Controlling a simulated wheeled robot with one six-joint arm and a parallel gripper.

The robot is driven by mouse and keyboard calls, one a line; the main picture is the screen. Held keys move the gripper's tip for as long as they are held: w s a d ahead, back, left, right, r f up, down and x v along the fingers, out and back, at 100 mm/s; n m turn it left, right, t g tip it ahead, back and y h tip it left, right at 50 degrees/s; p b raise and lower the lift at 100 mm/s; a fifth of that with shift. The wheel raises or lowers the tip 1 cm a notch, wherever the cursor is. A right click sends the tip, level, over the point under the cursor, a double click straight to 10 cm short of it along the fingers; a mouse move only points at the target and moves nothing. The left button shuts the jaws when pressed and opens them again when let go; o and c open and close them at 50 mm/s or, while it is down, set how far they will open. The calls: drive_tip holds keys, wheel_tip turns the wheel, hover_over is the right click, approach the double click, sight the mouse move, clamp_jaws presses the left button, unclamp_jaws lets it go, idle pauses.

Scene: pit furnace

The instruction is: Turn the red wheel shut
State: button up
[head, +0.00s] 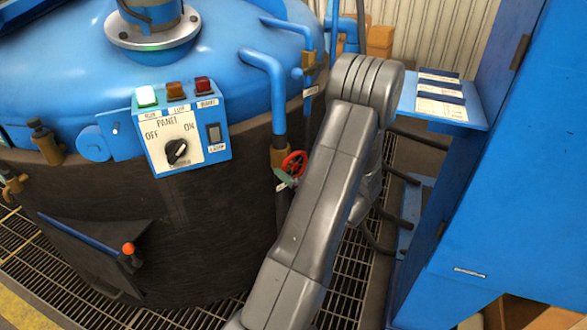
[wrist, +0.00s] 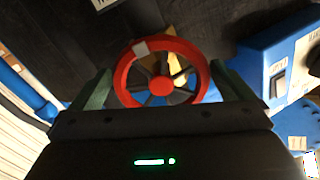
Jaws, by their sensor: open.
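The red wheel (head: 294,164) is a small spoked handwheel on a brass valve at the foot of a blue pipe, at the furnace's right side. In the wrist view the red wheel (wrist: 162,78) faces me, with a red hub, dark spokes and a pale mark at its upper left rim. My gripper (wrist: 165,88) is open, with one green finger on each side of the wheel. I cannot tell whether the fingers touch the rim. In the head view a green finger of my gripper (head: 284,177) shows at the wheel's lower left; my arm hides the rest.
The control panel (head: 182,128) with lamps and a knob is on the furnace (head: 80,210) left of the wheel. A blue cabinet (head: 500,190) with a shelf (head: 450,108) stands at the right. Grating (head: 345,295) covers the floor between.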

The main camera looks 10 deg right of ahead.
drive_tip(key=shift+w+a, duration=0.35)
drive_tip(key=shift+w, duration=0.3)
drive_tip(key=c, duration=0.7)
